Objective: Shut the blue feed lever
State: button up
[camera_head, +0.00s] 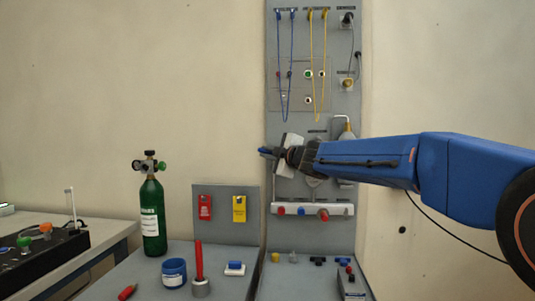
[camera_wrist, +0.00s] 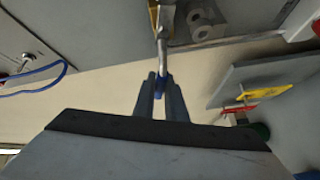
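The blue feed lever (camera_wrist: 162,82) shows in the wrist view as a small blue end on a thin metal rod running up to a brass fitting. My gripper (camera_wrist: 160,88) has its two dark fingers on either side of the blue end, with only a narrow gap between them. They look closed on it, though part of the contact is hidden. In the head view my gripper (camera_head: 266,152) points left in front of the upright grey panel (camera_head: 340,225). The lever cannot be told clearly from my dark blue fingertips there.
Blue and yellow straps hang higher on the panel. A rail with red and blue knobs (camera_head: 312,210) sits below my gripper. A green cylinder (camera_head: 152,212) stands left on the bench. A tag board (camera_head: 225,230) holds red and yellow tags.

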jog(key=shift+d+r+m, duration=0.1)
jog(key=shift+r+m, duration=0.1)
jog(key=shift+m, duration=0.2)
grip_shut()
jog(key=shift+d+r+m+t+y, duration=0.25)
jog(key=shift+r+m+t, duration=0.3)
jog(key=shift+m, duration=0.3)
jog(key=shift+d+r+m+t+y, duration=0.2)
jog(key=shift+r+m+t, duration=0.15)
jog(key=shift+m+t, duration=0.4)
jog(key=m+t, duration=0.1)
jog(key=d+r+m+t, duration=0.1)
jog(key=m, duration=0.1)
jog(key=m+t+h, duration=0.1)
jog(key=m, duration=0.1)
jog(key=shift+d+r, duration=0.25)
jog(key=shift+d, duration=0.15)
jog(key=shift+d+r+m+t+h, duration=0.15)
jog(key=shift+d+m+t+h, duration=0.75)
jog(key=shift+m, duration=0.85)
jog(key=shift+d+r+m+t+h, duration=0.25)
jog(key=shift+m+t+h, duration=0.3)
jog(key=shift+m+h, duration=0.95)
jog(key=shift+d+r+m+t+h, duration=0.1)
jog(key=shift+d+m+t+h, duration=0.6)
jog(key=shift+m, duration=1.35)
jog(key=o, duration=0.7)
grip_release()
jog(key=shift+s, duration=0.1)
